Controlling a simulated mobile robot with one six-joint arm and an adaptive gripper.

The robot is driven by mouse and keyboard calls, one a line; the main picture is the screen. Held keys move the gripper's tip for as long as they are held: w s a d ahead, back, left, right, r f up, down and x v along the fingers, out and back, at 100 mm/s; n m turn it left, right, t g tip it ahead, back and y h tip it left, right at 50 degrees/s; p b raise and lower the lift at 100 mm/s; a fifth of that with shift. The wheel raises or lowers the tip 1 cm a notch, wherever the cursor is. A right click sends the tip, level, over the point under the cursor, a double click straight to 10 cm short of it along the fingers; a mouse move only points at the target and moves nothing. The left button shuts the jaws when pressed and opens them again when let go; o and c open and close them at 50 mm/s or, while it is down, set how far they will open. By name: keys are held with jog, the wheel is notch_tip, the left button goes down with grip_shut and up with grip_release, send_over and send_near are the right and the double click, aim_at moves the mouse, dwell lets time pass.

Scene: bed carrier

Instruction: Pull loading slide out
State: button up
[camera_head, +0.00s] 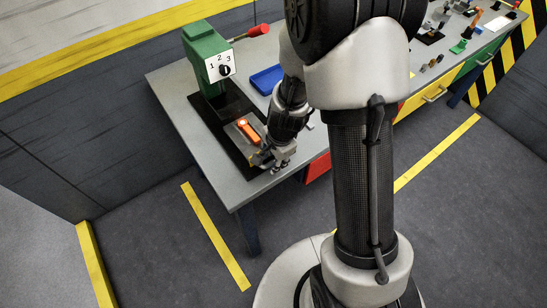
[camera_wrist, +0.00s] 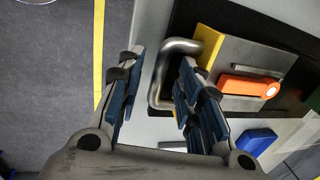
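The loading slide is a grey plate (camera_wrist: 240,55) with a yellow front edge (camera_wrist: 208,45) and a bent metal bar handle (camera_wrist: 157,88). In the head view the slide (camera_head: 240,138) sits on a black base in front of the green machine (camera_head: 207,55). An orange block (camera_wrist: 247,87) lies on the slide. My gripper (camera_wrist: 161,60) is open, with blue-padded fingers on either side of the handle bar. One finger is inside the handle loop, the other outside it, with gaps visible. In the head view my gripper (camera_head: 280,165) is at the slide's front end, partly hiding it.
The grey table (camera_head: 180,95) has a blue tray (camera_head: 266,79) beside the machine. The machine has a numbered dial (camera_head: 225,71) and a red-ended lever (camera_head: 258,30). Small parts stand at the table's far right. The floor in front of the table's left end is clear.

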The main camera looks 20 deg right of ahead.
jog(key=shift+r, duration=0.1)
notch_tip(320, 180, up, 12)
jog(key=s, duration=0.2)
jog(key=shift+s+d+f, duration=0.15)
jog(key=shift+d+f, duration=0.05)
jog(key=shift+d, duration=0.15)
dwell(0.3)
jog(key=s+r+n+t, duration=0.2)
jog(key=s+r+n, duration=1.2)
jog(key=s, duration=0.3)
jog(key=shift+a+r+t+h, duration=0.3)
jog(key=shift+a+r, duration=0.1)
jog(key=shift+r, duration=0.5)
